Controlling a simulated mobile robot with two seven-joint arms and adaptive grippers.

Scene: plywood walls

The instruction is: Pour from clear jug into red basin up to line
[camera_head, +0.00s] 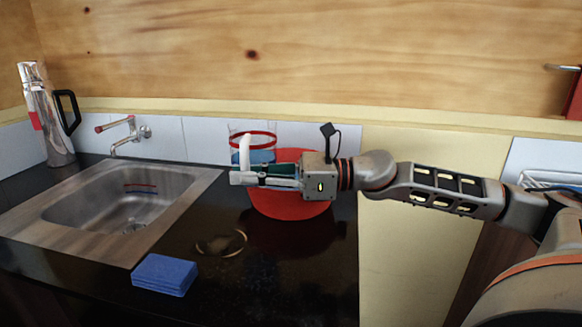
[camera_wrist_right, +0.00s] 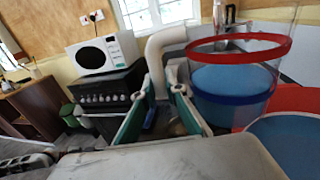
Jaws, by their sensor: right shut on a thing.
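The clear jug (camera_head: 263,138) has a red band near its top, a white handle (camera_head: 244,150) and blue liquid inside. It stands nearly upright behind my right gripper (camera_head: 240,178), which is shut on the handle and hides the jug's lower part. In the right wrist view the handle (camera_wrist_right: 160,45) passes between the fingers, and the jug (camera_wrist_right: 235,78) is beside them on the right. The red basin (camera_head: 290,207) sits on the dark counter, partly behind my right gripper. A blue surface at the wrist view's lower right may be liquid in the basin. The fill line is hidden.
A steel sink (camera_head: 125,195) with a tap (camera_head: 128,130) is at the left. A steel flask (camera_head: 48,115) stands behind it. A blue cloth stack (camera_head: 164,274) and a ring-shaped item (camera_head: 221,243) lie on the counter in front. A wall is close behind.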

